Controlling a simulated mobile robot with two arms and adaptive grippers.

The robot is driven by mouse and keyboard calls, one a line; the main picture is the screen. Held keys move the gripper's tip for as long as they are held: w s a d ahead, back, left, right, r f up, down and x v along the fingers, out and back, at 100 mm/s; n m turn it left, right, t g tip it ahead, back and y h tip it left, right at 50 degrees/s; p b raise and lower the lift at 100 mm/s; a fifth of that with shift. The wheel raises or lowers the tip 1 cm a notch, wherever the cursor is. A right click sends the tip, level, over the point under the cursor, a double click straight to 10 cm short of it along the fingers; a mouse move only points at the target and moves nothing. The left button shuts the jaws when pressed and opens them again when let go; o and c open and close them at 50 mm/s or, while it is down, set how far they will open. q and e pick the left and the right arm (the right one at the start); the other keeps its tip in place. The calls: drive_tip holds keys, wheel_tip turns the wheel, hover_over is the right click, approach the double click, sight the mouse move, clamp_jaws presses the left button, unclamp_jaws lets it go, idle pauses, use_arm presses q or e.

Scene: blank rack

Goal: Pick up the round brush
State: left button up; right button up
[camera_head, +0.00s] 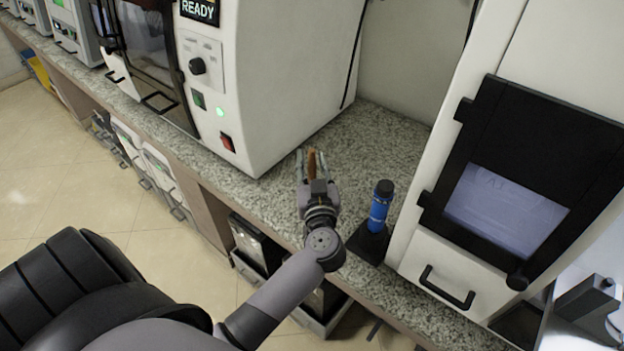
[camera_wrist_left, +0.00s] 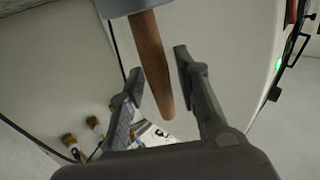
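A brown wooden handle, which appears to be the round brush's (camera_head: 312,164), shows between the fingers of my left gripper (camera_head: 309,162) in the head view. In the left wrist view the tapered handle (camera_wrist_left: 152,60) hangs down between the two fingers of the left gripper (camera_wrist_left: 157,66), with a grey part at its upper end. The fingers are spread, with visible gaps on both sides of the handle. The bristles cannot be made out. My right gripper is not in view.
A blue cylinder (camera_head: 380,207) stands in a black holder (camera_head: 368,243) right of my left gripper. A white machine (camera_head: 262,85) is behind to the left, and another machine with a dark-framed window (camera_head: 430,240) is at right. The speckled counter (camera_head: 385,135) is clear behind the gripper.

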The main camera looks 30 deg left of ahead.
use_arm(q)
clamp_jaws()
idle(0.3)
